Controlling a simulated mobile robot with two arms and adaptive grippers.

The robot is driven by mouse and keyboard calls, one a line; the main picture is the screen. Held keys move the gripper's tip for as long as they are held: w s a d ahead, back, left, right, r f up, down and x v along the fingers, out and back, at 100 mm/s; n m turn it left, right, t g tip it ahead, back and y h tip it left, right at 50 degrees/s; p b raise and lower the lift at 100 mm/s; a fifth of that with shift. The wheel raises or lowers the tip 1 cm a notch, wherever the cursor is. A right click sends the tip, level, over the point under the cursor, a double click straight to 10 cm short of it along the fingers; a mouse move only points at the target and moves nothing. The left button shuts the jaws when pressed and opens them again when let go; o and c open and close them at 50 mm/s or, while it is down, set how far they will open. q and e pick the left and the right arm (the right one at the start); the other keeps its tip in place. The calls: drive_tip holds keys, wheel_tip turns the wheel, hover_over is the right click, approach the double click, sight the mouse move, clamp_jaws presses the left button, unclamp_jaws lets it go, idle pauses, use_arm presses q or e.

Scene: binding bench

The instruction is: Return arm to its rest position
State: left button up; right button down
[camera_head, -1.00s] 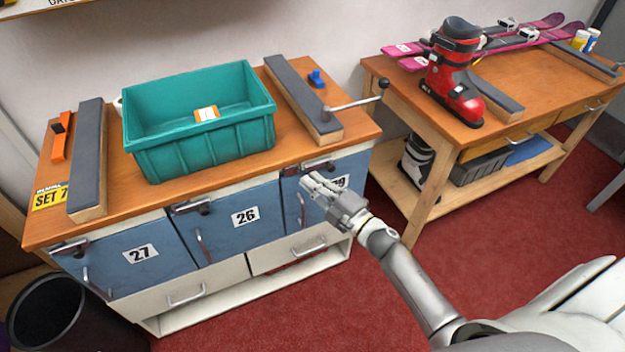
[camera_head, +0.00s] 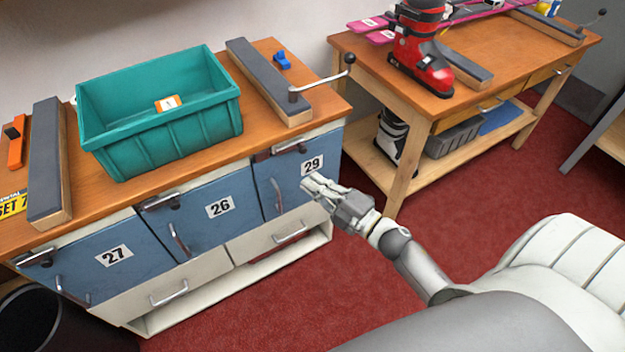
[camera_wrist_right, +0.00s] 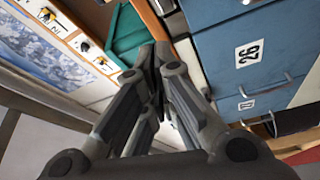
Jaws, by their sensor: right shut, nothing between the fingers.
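My right gripper (camera_head: 318,186) is shut and empty in the head view. It is in front of the blue locker door numbered 29 (camera_head: 283,182), and I cannot tell whether it touches the door. In the right wrist view, the right gripper's fingers (camera_wrist_right: 158,62) meet at their tips with nothing between them. The right arm (camera_head: 420,268) reaches in from the lower right. My left gripper does not show in either view.
A teal bin (camera_head: 165,152) stands on the left bench top (camera_head: 268,56). Doors 26 (camera_head: 205,225) and 27 (camera_head: 95,270) are shut. A second bench (camera_head: 360,50) holds a red ski boot (camera_head: 422,62). Red carpet (camera_head: 300,290) lies between. A dark bin (camera_head: 50,325) stands lower left.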

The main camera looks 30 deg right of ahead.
drive_tip(key=s+d+f+m+g+h, duration=0.1)
drive_tip(key=s+f+m+g+h, duration=0.2)
drive_tip(key=f, duration=0.8)
drive_tip(key=s+f+m+g+h, duration=0.15)
drive_tip(key=s+f+m, duration=0.4)
drive_tip(key=f, duration=0.55)
drive_tip(key=s+d+f+m+g+h, duration=0.1)
drive_tip(key=s+f+m+g+h, duration=0.2)
drive_tip(key=f, duration=0.8)
drive_tip(key=s+a+f+m+g, duration=0.1)
drive_tip(key=s+f+g, duration=0.2)
drive_tip(key=s, duration=0.6)
drive_tip(key=s+a+f+m+g, duration=0.2)
drive_tip(key=s+f+g, duration=0.1)
drive_tip(key=s+f, duration=0.4)
drive_tip(key=s+a+f+m+g, duration=0.1)
drive_tip(key=s+f, duration=0.4)
drive_tip(key=s, duration=0.8)
drive_tip(key=shift+s+a+f+m+g+y, duration=0.2)
drive_tip(key=shift+m+g+y, duration=0.15)
drive_tip(key=shift+m+g, duration=0.6)
